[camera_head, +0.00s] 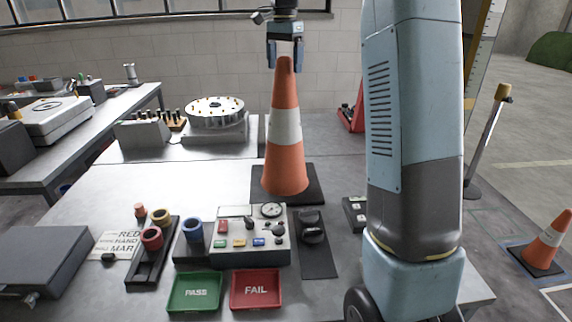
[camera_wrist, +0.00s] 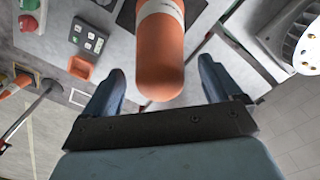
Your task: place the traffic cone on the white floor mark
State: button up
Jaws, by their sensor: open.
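The traffic cone (camera_head: 285,128), orange with a white band and a black base, stands upright on the grey bench. My gripper (camera_head: 284,62) is above the bench at the cone's tip, with its open fingers on either side of the tip. In the wrist view the orange tip (camera_wrist: 161,72) lies between the spread fingers, with gaps to both. A white-edged mark (camera_head: 560,291) on the floor shows partly at the lower right edge of the head view. A small white patch (camera_wrist: 78,97) in the wrist view may be the same mark.
A second cone (camera_head: 547,243) stands on the floor at right, beside a leaning post (camera_head: 487,140). A control panel (camera_head: 246,238), a green PASS tray (camera_head: 195,292) and a red FAIL tray (camera_head: 256,289) lie in front of the cone. A round turntable (camera_head: 215,110) stands behind left.

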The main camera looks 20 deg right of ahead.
jog(key=shift+f, duration=0.95)
grip_shut()
jog(key=shift+r, duration=0.15)
